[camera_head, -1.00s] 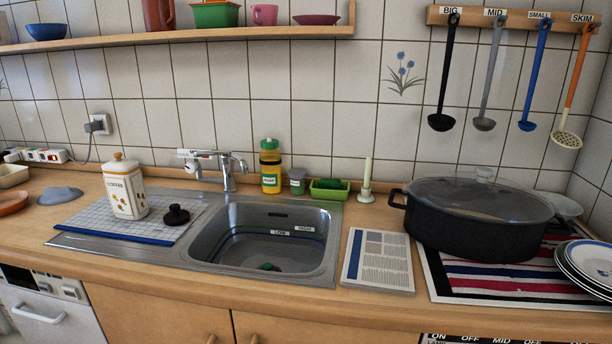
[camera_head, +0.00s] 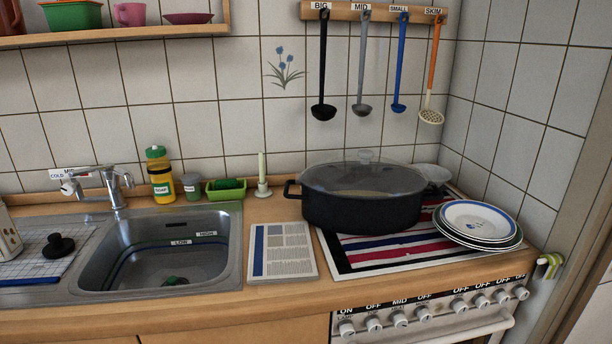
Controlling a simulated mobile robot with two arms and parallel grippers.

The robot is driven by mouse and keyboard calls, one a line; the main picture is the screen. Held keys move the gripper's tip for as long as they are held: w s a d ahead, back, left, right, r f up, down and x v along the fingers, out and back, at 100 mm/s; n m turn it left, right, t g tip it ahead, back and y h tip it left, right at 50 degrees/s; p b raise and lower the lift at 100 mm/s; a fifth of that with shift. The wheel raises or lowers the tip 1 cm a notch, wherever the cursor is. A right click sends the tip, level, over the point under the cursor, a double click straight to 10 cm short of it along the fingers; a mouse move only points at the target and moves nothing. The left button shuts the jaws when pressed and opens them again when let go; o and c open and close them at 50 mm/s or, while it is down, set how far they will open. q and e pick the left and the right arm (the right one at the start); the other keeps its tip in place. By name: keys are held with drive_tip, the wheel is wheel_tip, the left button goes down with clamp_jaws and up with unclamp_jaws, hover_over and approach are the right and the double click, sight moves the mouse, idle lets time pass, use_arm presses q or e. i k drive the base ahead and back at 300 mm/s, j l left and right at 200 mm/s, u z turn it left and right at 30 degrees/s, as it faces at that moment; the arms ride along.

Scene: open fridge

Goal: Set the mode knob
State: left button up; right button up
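A row of several pale round knobs (camera_head: 400,319) runs along the stove's front panel (camera_head: 440,309) at the lower right of the head view. Labels above the left knobs read ON, OFF, MID and OFF; more OFF labels stand above the right knobs. I cannot tell which one is the mode knob. The knobs' exact pointer angles are too small to read. Neither of my grippers is in view.
A black lidded pot (camera_head: 362,207) and stacked plates (camera_head: 478,220) stand on a striped mat (camera_head: 345,262) above the panel. A sink (camera_head: 225,262) and a printed sheet (camera_head: 282,250) lie to the left. A wall closes off the right side.

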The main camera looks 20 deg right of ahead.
sight(423, 312)
drive_tip(key=z, duration=1.65)
